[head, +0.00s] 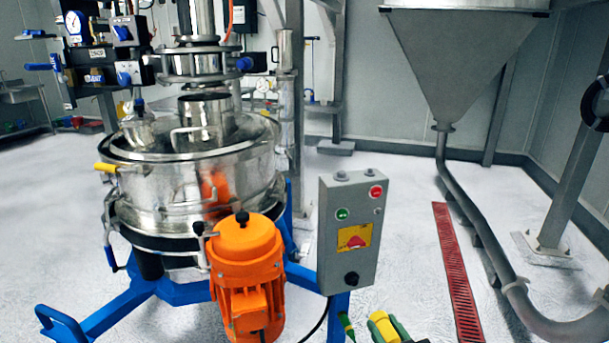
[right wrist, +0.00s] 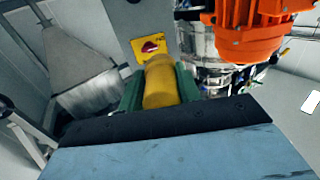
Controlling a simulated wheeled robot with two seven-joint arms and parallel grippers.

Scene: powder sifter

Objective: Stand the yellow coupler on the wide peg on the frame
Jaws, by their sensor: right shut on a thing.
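The yellow coupler (head: 382,327) is at the bottom edge of the head view, right of the control box post. My right gripper (head: 388,330) is shut on it with green fingers. In the right wrist view the coupler (right wrist: 161,82) is a yellow cylinder between the two green fingers (right wrist: 160,90), its far end toward the control box. The blue frame (head: 170,292) stands under the sifter. I cannot make out the wide peg on it in either view. My left gripper is not in view.
The grey control box (head: 349,230) stands on a blue post close to the coupler. An orange motor (head: 246,265) is left of it, against the steel sifter (head: 190,185). A red floor grate (head: 458,275) and a grey pipe (head: 490,250) lie to the right. White floor between is clear.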

